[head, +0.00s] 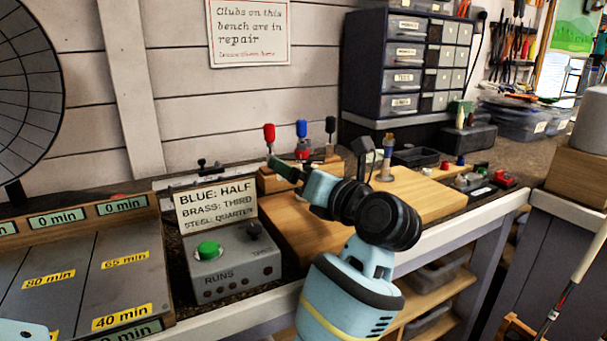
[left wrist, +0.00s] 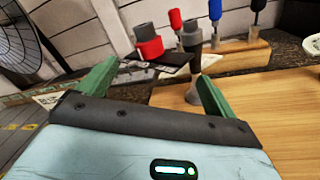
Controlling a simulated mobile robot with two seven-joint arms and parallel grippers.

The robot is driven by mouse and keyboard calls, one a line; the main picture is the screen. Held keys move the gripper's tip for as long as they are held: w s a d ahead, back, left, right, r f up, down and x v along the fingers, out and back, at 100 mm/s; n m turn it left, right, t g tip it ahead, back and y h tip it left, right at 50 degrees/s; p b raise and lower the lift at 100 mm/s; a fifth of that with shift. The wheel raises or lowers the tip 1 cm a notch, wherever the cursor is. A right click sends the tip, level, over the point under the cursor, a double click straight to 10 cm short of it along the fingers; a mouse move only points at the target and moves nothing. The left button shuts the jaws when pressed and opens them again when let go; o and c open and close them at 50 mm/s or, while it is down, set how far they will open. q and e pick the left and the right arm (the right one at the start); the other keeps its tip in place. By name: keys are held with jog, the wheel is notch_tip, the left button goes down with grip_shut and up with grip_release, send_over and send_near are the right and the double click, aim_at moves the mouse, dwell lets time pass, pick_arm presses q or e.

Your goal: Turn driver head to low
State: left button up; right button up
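No part is clearly labelled as the driver head, and I cannot tell which it is. A grey fitting with a red collar (left wrist: 148,45) shows ahead of my left gripper in the left wrist view, by a dark plate and a black cylinder on a grey post (left wrist: 194,90). My left gripper (head: 287,170) is above the bench by the sign; its green fingers (left wrist: 155,88) are spread apart with nothing gripped. Three handles, red (head: 269,133), blue (head: 301,129) and black (head: 330,125), stand upright in a wooden block. My right gripper is not in view.
A grey box with a green button (head: 208,249) and a black knob (head: 254,230) stands left of a wooden board (head: 430,191). A sign (head: 215,205) stands behind the box. Timed trays (head: 75,280) lie left. A drawer cabinet (head: 400,65) stands at the back.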

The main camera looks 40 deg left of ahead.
pick_arm(q)
jog(key=shift+s, duration=0.1)
jog(key=shift+d, duration=0.1)
jog(key=v, duration=0.7)
jog(key=shift+d, duration=0.3)
dwell(0.3)
